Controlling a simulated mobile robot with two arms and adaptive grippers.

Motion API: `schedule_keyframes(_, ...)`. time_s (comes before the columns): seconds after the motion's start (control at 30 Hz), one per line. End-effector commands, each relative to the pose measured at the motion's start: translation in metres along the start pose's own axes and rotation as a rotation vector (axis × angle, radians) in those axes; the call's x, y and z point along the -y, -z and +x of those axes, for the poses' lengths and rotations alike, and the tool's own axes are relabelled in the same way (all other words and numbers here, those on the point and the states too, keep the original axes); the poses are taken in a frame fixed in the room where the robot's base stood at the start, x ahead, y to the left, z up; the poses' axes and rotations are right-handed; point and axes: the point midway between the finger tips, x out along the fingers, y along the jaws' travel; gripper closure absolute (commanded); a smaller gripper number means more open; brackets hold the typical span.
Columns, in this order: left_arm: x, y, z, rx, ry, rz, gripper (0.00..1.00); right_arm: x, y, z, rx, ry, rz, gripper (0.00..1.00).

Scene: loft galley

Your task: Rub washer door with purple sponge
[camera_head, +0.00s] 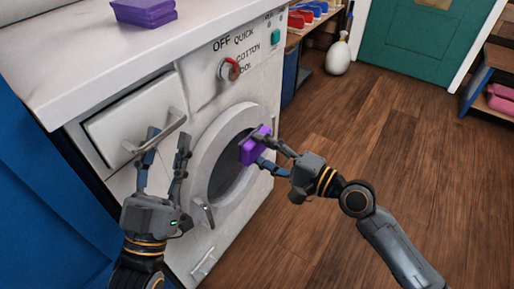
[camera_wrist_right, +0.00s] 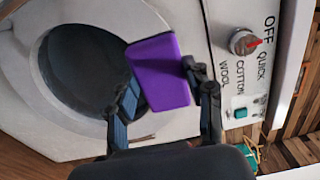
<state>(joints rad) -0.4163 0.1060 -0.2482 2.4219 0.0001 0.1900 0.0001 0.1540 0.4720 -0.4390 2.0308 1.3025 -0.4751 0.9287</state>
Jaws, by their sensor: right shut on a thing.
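The white washer has a round door (camera_head: 208,143) with a pale ring and dark glass; the door also shows in the right wrist view (camera_wrist_right: 60,125). My right gripper (camera_head: 268,152) is shut on a purple sponge (camera_head: 250,148) and holds it in front of the right part of the door glass. In the right wrist view the purple sponge (camera_wrist_right: 160,72) sits between the fingers of my right gripper (camera_wrist_right: 165,95) and hides part of the door rim. Whether it touches the door I cannot tell. My left gripper (camera_head: 167,150) is open and empty in front of the detergent drawer.
The drawer handle (camera_head: 156,132) sticks out near my left fingers. A red-marked dial (camera_head: 230,69) is above the door. A white vase (camera_head: 338,56) stands farther back. The wooden floor at right is clear.

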Motion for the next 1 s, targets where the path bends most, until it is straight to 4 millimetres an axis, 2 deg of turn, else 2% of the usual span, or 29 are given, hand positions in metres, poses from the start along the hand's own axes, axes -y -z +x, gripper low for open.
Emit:
schedule_keyframes(0.3,0.0,0.003,0.0,-0.018,0.0,0.0,0.6,-0.001,0.0,-0.004,-0.001,-0.001,0.0,0.73)
schedule_keyframes(0.63,-0.003,0.033,-0.003,-0.175,-0.006,-0.006,0.6,0.0,0.0,-0.029,-0.001,0.001,0.0,0.73)
schedule_keyframes(1.0,-0.004,0.028,-0.003,-0.165,-0.007,-0.006,0.6,0.001,0.0,-0.03,-0.001,0.001,0.0,0.73)
